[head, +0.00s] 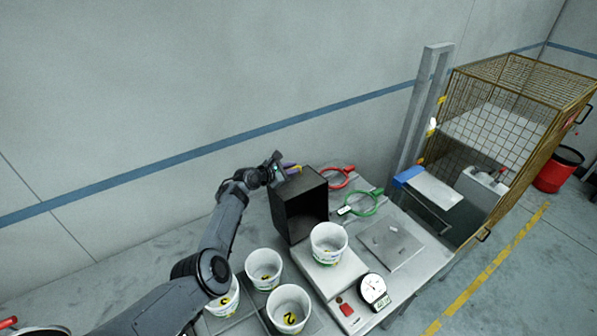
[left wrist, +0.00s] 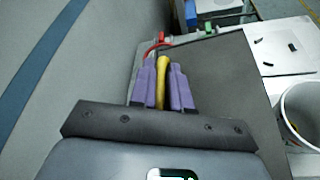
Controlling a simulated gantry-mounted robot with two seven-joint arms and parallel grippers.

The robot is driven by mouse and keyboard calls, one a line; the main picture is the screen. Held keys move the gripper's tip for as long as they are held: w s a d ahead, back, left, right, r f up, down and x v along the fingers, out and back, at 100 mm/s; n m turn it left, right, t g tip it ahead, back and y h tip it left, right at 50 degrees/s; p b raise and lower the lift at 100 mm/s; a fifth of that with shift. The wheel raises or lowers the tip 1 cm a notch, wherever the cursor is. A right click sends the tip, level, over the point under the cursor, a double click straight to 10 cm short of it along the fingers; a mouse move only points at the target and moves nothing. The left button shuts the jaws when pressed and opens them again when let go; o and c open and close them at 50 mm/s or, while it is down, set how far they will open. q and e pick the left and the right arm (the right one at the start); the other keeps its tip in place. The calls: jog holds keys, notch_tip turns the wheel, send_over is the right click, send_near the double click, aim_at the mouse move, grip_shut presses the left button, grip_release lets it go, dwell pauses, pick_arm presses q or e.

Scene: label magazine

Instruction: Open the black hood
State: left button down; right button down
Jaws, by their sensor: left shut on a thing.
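The black hood (head: 291,213) is a dark box standing on the table beside the scale. Its side facing the camera shows a dark recess. My left gripper (head: 288,170) is at the hood's upper back left edge. In the left wrist view its purple fingers (left wrist: 162,88) are shut on a yellow handle (left wrist: 163,68), beside the hood's dark grey top (left wrist: 215,70). How the handle joins the hood is hidden. My right gripper is not in view.
A white tub (head: 328,243) stands on the scale (head: 335,278) in front of the hood. Several more tubs (head: 289,308) stand left of it. A dial gauge (head: 373,289), red ring (head: 338,179) and green ring (head: 362,203) are nearby. A wire cage (head: 505,110) stands at right.

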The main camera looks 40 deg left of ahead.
pick_arm(q)
jog(key=c, duration=1.4)
grip_release()
jog(key=shift+c, duration=0.2)
jog(key=shift+p+v, duration=0.35)
jog(key=shift+v, duration=0.4)
jog(key=p+v, duration=0.1)
jog(key=v, duration=0.8)
jog(key=shift+s, duration=0.15)
